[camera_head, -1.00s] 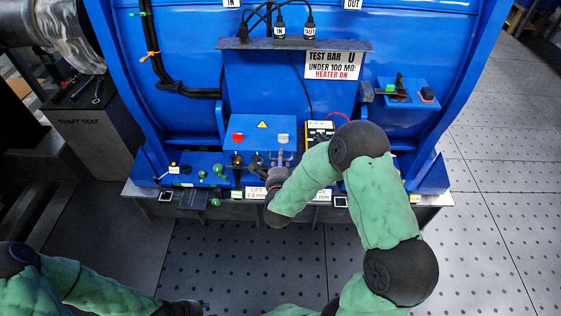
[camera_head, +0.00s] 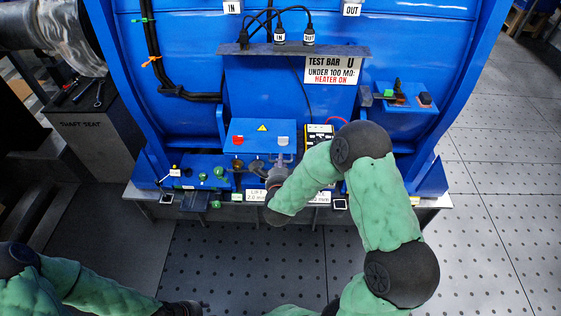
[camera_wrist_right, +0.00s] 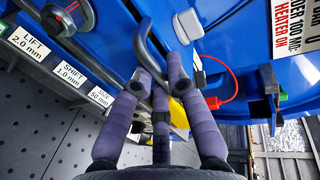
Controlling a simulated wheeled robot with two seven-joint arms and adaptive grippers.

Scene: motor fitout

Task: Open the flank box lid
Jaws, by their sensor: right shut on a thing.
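The flank box lid (camera_head: 262,128) is a blue panel with a yellow warning triangle, a red piece (camera_head: 238,141) and a white piece (camera_head: 283,141) along its front edge. It looks closed. My right gripper (camera_head: 281,163) is at the lid's front right, below the white piece. In the right wrist view my right gripper (camera_wrist_right: 160,88) has its purple-grey fingers closed around a grey bent bar handle (camera_wrist_right: 147,45). How the handle joins the lid is hidden. My left gripper (camera_head: 183,308) is cut by the bottom edge, far from the box; its jaws are unclear.
Dark knobs (camera_head: 256,167) and green knobs (camera_head: 219,172) stand left of my right gripper. A yellow meter (camera_head: 319,131) with a red lead sits right of the lid. The test bar shelf (camera_head: 290,50) with cables overhangs behind. The perforated floor (camera_head: 250,260) in front is clear.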

